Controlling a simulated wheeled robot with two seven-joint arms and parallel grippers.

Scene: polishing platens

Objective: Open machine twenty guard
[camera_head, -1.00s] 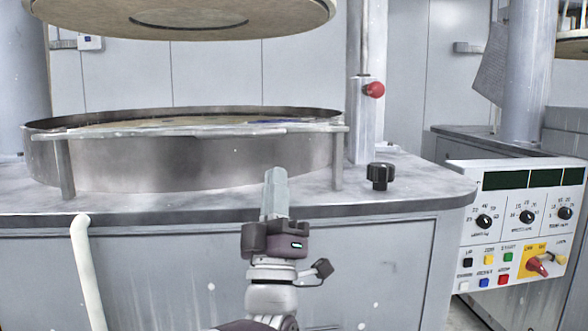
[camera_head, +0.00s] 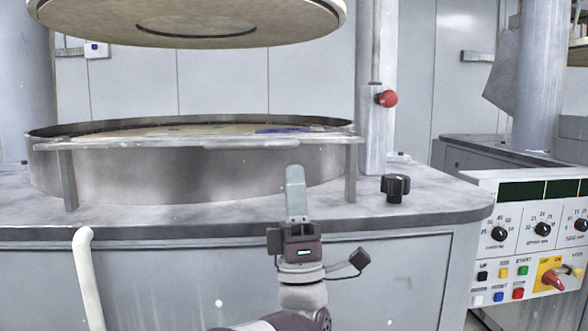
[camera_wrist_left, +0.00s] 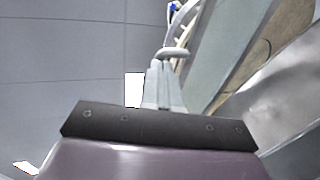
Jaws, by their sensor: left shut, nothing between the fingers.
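The machine's round basin has a grey metal wall (camera_head: 120,178). A flat guard rail (camera_head: 205,143) runs across its front on two posts, and I cannot tell how it opens. No machine number is readable. My left gripper (camera_head: 294,172) is shut and empty, pointing up in front of the basin wall, with its tips below the rail in the picture. I cannot tell the depth gap. In the left wrist view its fingers (camera_wrist_left: 162,85) are together, with a pale rounded piece (camera_wrist_left: 173,52) just beyond the tips. My right gripper is out of view.
A round upper platen (camera_head: 190,25) hangs above the basin. A red button (camera_head: 388,98) is on the column at right, and a black knob (camera_head: 396,187) stands on the machine top. A control panel (camera_head: 530,240) is at right. A pale pipe (camera_head: 88,270) rises at front left.

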